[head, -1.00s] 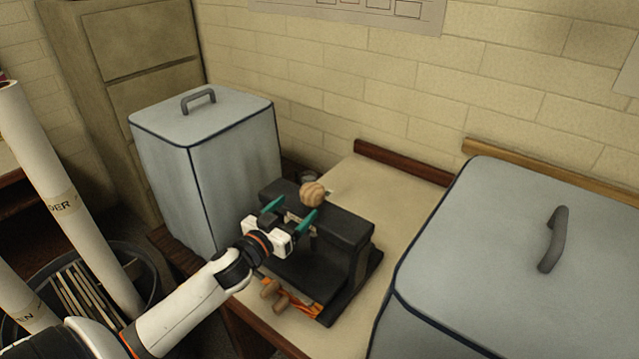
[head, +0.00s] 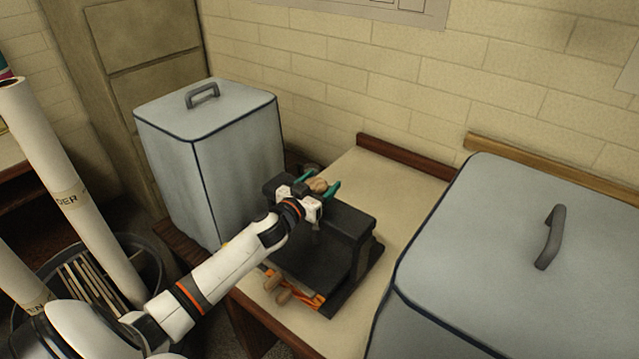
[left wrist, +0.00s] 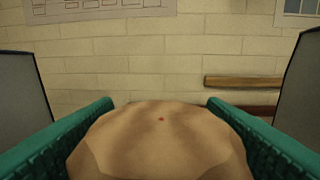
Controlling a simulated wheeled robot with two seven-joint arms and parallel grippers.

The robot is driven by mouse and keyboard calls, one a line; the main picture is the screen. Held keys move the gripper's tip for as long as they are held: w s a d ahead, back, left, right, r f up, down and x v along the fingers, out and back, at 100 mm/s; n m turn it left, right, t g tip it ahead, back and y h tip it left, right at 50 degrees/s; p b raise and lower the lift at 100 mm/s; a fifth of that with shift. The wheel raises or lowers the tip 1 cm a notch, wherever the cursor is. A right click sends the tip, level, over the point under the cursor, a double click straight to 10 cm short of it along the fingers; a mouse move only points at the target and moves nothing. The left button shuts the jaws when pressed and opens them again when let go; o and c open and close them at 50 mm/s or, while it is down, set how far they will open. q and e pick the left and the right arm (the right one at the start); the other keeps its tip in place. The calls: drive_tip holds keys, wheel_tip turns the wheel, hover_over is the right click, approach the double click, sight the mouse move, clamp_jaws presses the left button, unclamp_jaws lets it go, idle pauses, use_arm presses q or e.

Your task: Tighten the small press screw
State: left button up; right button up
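The small press is a dark block (head: 345,228) on the bench, with a round wooden knob (head: 318,185) on top at its far left. My left gripper (head: 320,184) reaches over the press from the front left. Its green fingers stand on either side of the knob. In the left wrist view the knob (left wrist: 160,145) fills the space between the fingers (left wrist: 160,108), with a small red dot on it. I see no clear gap at its sides, but cannot tell whether the fingers press on it. The knob's screw is mostly hidden. My right gripper is out of view.
A grey covered box (head: 235,140) stands close left of the press, and a larger one (head: 480,260) stands at the right. Orange-and-wood pieces (head: 290,287) lie at the press's front. Bare bench top (head: 400,200) shows behind it. Paper rolls (head: 75,190) stand at far left.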

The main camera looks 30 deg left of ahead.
use_arm(q)
drive_tip(key=c, duration=0.7)
drive_tip(key=m+h+p, duration=0.1)
drive_tip(key=m+h, duration=0.1)
drive_tip(key=shift+r+h, duration=0.2)
drive_tip(key=shift+h, duration=0.2)
drive_tip(key=shift+d+f+m+g+h, duration=0.1)
drive_tip(key=shift+d+m+g+h, duration=0.1)
drive_tip(key=shift+m+h, duration=0.3)
drive_tip(key=shift+d+f+m+g+h, duration=0.1)
drive_tip(key=shift+m+g+h, duration=0.1)
drive_tip(key=shift+h, duration=0.5)
drive_tip(key=o, duration=1)
